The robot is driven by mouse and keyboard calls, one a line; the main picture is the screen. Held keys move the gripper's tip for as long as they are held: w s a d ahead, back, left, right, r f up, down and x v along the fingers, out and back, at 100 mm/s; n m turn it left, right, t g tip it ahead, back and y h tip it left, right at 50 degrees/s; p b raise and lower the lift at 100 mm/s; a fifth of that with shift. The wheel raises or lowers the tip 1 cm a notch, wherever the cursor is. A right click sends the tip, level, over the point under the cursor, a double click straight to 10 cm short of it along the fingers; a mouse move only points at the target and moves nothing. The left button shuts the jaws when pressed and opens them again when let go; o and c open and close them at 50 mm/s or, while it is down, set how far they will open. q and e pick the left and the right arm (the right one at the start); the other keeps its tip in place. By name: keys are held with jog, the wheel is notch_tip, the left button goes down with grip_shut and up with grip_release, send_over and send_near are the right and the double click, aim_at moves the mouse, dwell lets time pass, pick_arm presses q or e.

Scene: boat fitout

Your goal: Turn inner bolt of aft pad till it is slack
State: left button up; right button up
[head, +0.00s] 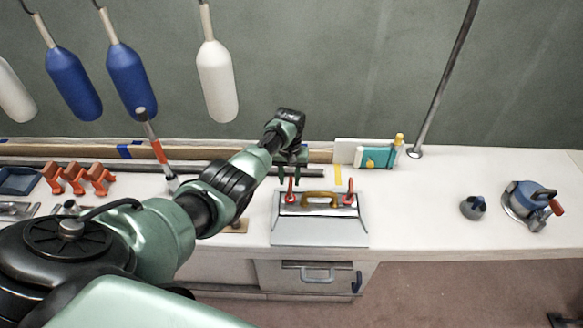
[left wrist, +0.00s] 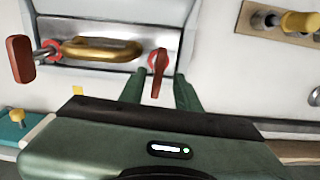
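A light grey panel with a sloped front (head: 319,231) carries a gold handle (head: 320,200) and two red levers, the left one (head: 290,192) and the right one (head: 349,193). My left gripper (head: 292,157) is at the panel's back left. In the left wrist view its green fingers (left wrist: 158,90) are apart, with one red lever (left wrist: 158,65) showing between them; contact cannot be told. A wooden pad (left wrist: 250,33) with a metal bolt and a yellow knob (left wrist: 300,21) shows there too, mostly hidden by my arm in the head view. No label shows which is the aft pad.
A teal block with a yellow knob (head: 376,157) stands at the back. A metal pole (head: 440,85) rises right of it. A blue tool (head: 528,200) and a grey round piece (head: 473,207) lie right. Orange clamps (head: 75,178) are left. The bench between panel and grey piece is clear.

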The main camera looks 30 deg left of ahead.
pick_arm(q)
jog(key=r, duration=0.5)
jog(key=shift+w+d+r, duration=0.1)
jog(key=shift+d+r, duration=0.1)
jog(key=shift+d, duration=0.2)
